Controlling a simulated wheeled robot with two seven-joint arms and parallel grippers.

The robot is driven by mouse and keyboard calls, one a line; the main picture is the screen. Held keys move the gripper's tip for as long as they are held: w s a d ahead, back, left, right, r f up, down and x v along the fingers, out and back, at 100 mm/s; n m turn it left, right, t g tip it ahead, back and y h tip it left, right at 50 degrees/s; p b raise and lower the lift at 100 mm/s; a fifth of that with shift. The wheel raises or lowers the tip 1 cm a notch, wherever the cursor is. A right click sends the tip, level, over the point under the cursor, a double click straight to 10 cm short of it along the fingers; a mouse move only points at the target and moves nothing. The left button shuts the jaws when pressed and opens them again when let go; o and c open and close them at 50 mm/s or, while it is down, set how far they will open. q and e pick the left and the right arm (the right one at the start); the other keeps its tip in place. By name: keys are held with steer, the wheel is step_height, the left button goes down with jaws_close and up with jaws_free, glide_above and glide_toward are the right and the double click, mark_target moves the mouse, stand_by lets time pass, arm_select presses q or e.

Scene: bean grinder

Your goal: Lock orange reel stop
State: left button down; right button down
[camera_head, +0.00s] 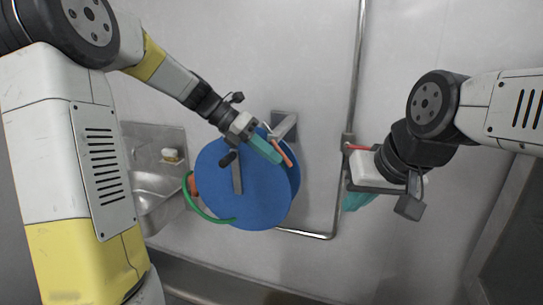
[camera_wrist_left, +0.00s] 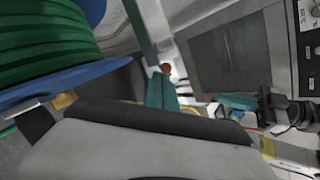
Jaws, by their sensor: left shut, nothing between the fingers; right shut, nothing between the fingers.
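The blue hose reel (camera_head: 238,195) is mounted on the wall; in the left wrist view its green hose (camera_wrist_left: 45,45) is wound between blue flanges. The orange reel stop (camera_head: 283,153) is a thin bar at the reel's upper right, beside the wall bracket. A small orange-red end (camera_wrist_left: 165,68), probably the same stop, shows just beyond my finger in the left wrist view. My left gripper (camera_head: 266,150) is shut and empty, its teal fingers right beside the stop; I cannot tell whether they touch. My right gripper (camera_head: 356,201) is shut and empty, right of the reel, pointing down.
A metal pipe (camera_head: 354,80) runs down the wall between the reel and my right arm, with a red-handled valve (camera_head: 356,147) close to my right wrist. A steel sink (camera_head: 150,190) lies left of the reel.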

arm_select(q)
steer(key=shift+d+h, duration=0.15)
steer(key=shift+h, duration=0.55)
steer(key=h, duration=0.1)
steer(key=d+r+h, duration=0.1)
steer(key=h, duration=0.1)
steer(key=g+h, duration=0.1)
steer(key=shift+s+d+r+n, duration=0.3)
steer(key=shift+d+n, duration=0.05)
steer(key=shift+n, duration=0.05)
stand_by(0.3)
stand_by(0.4)
stand_by(1.2)
steer(key=v, duration=0.7)
steer(key=shift+a, duration=0.4)
